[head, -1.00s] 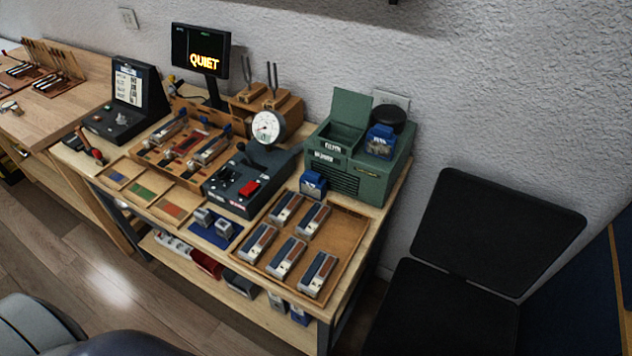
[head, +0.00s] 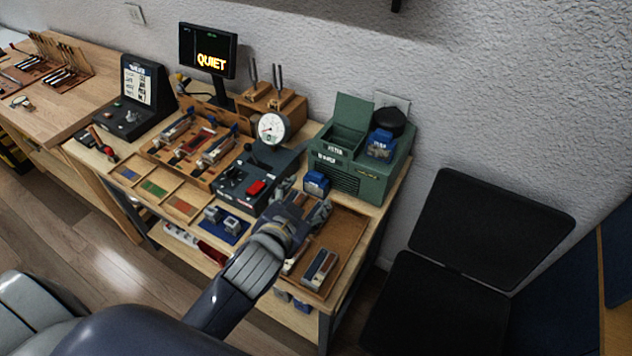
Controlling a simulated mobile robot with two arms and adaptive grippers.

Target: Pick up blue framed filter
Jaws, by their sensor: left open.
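A small blue-framed block (head: 316,183) stands on the table just left of the green machine (head: 357,180). A similar blue-framed block (head: 381,146) sits on the right part of the machine's top. Both look like filters; the lettering on them is too small to read. My left gripper (head: 306,202) is open over the wooden tray (head: 347,228), just in front of the block on the table. I cannot tell whether it touches anything. My right gripper is not in view.
A dark console (head: 258,180) with a round gauge (head: 271,129) and a red button stands left of my gripper. A black chair (head: 490,235) stands right of the table.

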